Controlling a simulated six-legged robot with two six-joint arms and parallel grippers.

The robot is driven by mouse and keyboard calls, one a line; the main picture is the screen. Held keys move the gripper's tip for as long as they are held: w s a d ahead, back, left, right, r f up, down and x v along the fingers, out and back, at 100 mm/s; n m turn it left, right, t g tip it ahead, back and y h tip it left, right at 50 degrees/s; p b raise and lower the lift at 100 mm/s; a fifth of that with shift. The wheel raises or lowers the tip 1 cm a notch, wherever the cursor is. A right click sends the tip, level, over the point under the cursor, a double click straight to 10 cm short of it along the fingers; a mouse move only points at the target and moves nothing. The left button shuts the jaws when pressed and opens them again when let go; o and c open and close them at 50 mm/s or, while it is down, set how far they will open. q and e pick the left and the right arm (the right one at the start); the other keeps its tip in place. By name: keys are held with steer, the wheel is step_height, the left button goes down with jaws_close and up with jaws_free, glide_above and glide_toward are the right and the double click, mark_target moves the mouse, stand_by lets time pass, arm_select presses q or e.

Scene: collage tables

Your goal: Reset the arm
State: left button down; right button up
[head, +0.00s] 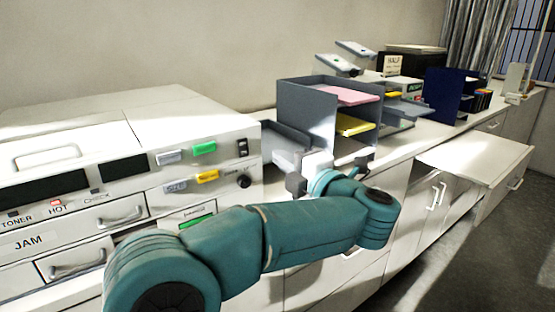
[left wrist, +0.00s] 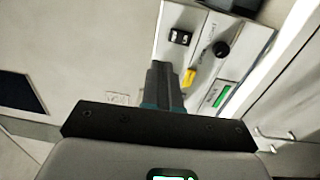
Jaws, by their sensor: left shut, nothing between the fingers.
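My teal left arm (head: 300,232) reaches in from the lower left of the head view and bends back at its wrist. My left gripper (head: 293,182) is at its end, in front of the counter just right of the printer. It is shut and nothing shows between its fingers. In the left wrist view the shut fingers (left wrist: 163,84) stand out beyond a dark bracket, with the printer's panel past them. My right arm and gripper are not in view.
A white printer (head: 110,140) with buttons and drawers fills the left. A grey paper tray organizer (head: 300,105) with pink and yellow sheets stands behind the gripper. A dark blue file holder (head: 442,95) is farther back. The lower cabinet top (head: 475,153) at right is clear.

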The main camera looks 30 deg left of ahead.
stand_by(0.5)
